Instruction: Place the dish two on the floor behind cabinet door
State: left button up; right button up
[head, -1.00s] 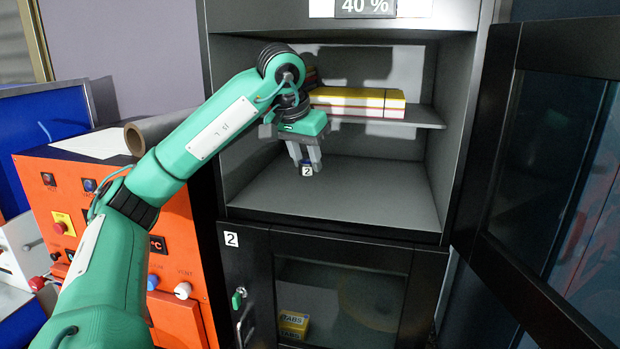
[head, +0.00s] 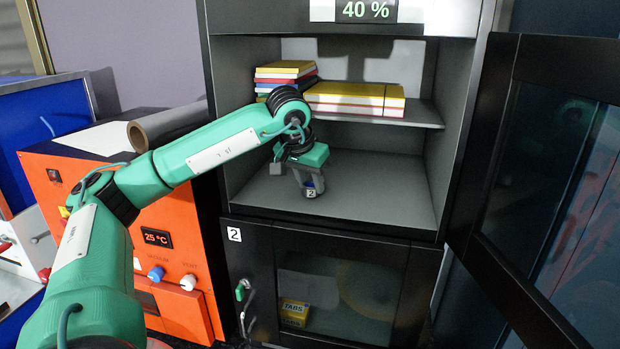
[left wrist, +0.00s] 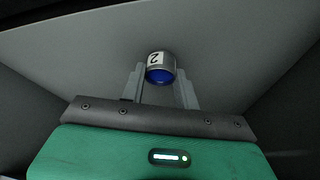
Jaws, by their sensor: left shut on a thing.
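Dish two is a small round piece with a white label "2" (head: 311,193) and a blue inside; it also shows in the left wrist view (left wrist: 160,66). My left gripper (head: 309,186) is shut on the dish, its two fingers on either side of it. It holds the dish low inside the open upper compartment, close to the grey floor (head: 375,195). I cannot tell whether the dish touches the floor. The cabinet door (head: 530,180) stands swung open to the right. My right gripper is not in view.
A shelf (head: 425,117) above the compartment floor carries yellow boxes (head: 355,98) and a stack of coloured boxes (head: 286,72). The lower door (head: 340,260), labelled 2, is closed. An orange machine (head: 175,215) stands left of the cabinet. The compartment floor right of my gripper is clear.

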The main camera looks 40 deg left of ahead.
pick_arm(q)
jog(key=shift+f, duration=0.25)
jog(key=o, duration=0.8)
jog(key=shift+r, duration=0.1)
jog(key=shift+o, duration=0.8)
jog(key=shift+r, duration=0.25)
jog(key=shift+s+r, duration=0.15)
jog(key=shift+r, duration=0.2)
jog(key=b+v, duration=0.2)
jog(key=v, duration=0.9)
jog(key=shift+b, duration=0.3)
